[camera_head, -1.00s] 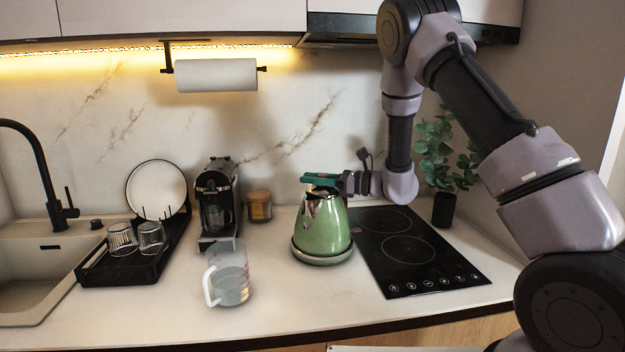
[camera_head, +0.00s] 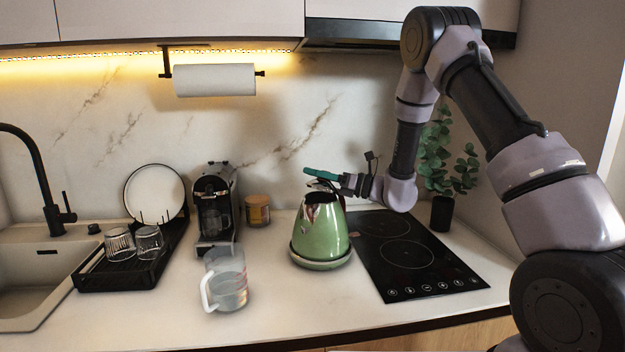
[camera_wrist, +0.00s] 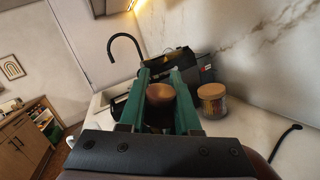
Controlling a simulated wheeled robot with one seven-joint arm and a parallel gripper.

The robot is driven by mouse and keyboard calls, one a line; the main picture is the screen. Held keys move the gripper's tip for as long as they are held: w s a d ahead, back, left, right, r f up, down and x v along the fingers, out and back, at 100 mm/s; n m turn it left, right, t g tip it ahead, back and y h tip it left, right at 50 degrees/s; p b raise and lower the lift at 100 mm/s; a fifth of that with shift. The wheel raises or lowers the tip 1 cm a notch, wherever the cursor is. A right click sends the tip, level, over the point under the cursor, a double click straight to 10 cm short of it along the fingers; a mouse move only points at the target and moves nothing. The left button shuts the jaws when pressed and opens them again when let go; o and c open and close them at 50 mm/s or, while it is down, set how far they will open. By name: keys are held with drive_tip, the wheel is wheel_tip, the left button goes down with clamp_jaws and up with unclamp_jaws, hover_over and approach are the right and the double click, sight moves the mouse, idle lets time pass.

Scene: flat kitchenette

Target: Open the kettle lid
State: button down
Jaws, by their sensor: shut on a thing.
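The green kettle (camera_head: 322,236) stands upright on its round base, left of the hob.
A glass measuring jug (camera_head: 226,284) stands front left of the kettle. A coffee machine (camera_head: 214,210) and a wooden-lidded jar (camera_head: 257,211) are behind it. The black hob (camera_head: 418,262) and a potted plant (camera_head: 443,210) are to the right.

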drive_tip(key=m, duration=0.1)
drive_tip(key=w+d+m+t, duration=0.1)
drive_tip(key=m, duration=0.1)
drive_tip(key=shift+w+r+y, duration=0.15)
drive_tip(key=shift+r+y, duration=0.15)
drive_tip(key=shift+r, duration=0.05)
drive_tip(key=m, duration=0.2)
drive_tip(key=w+d+m+t, duration=0.1)
drive_tip(key=shift+w+r+m+t, duration=0.2)
drive_tip(key=shift+m+t, duration=0.1)
drive_tip(key=shift+m, duration=0.1)
drive_tip(key=shift+w+d+f+m+t, duration=0.1)
drive_tip(key=shift+w+d+m+t, duration=0.3)
drive_tip(key=shift+m, duration=0.65)
drive_tip(key=shift+w+d+r+m+t, duration=0.1)
drive_tip(key=shift+w+m+t, duration=0.2)
drive_tip(key=shift+m+t, duration=0.55)
drive_tip(key=shift+w+d+f+m+t, duration=0.1)
drive_tip(key=shift+w+d+m+t, duration=0.2)
drive_tip(key=shift+m, duration=1)
drive_tip(key=shift+w+a, duration=0.1)
drive_tip(key=c, duration=0.6)
unclamp_jaws()
